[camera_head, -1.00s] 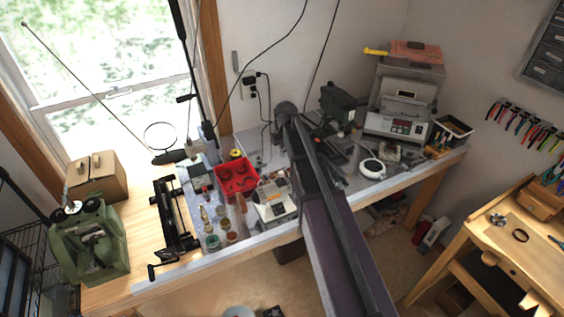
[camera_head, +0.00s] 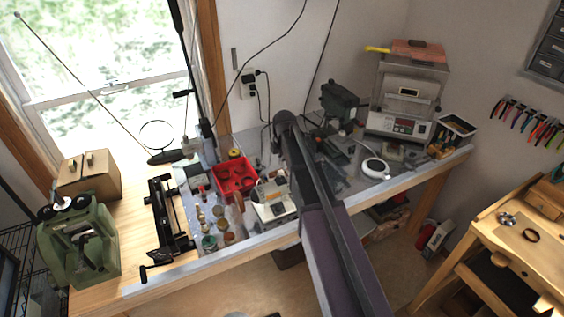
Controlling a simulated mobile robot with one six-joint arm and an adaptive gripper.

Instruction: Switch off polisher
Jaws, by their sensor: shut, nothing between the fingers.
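A grey boxy machine (camera_head: 407,92) stands at the back right of the workbench, with a control panel (camera_head: 406,125) and a small red display on its front. It looks like the most likely polisher, but I cannot tell for sure. The markings on its panel are too small to read. My arm reaches up from the bottom middle over the workbench, to the left of this machine. My gripper cannot be made out; the arm's far end seems hidden behind its own dark links.
The workbench (camera_head: 222,268) holds a red tray (camera_head: 236,178), a small cream device (camera_head: 271,200), a black rolling tool (camera_head: 165,225), a green machine (camera_head: 78,240), a dark green drill-like machine (camera_head: 338,100) and a round white device (camera_head: 375,168). A wooden bench (camera_head: 515,235) stands at right.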

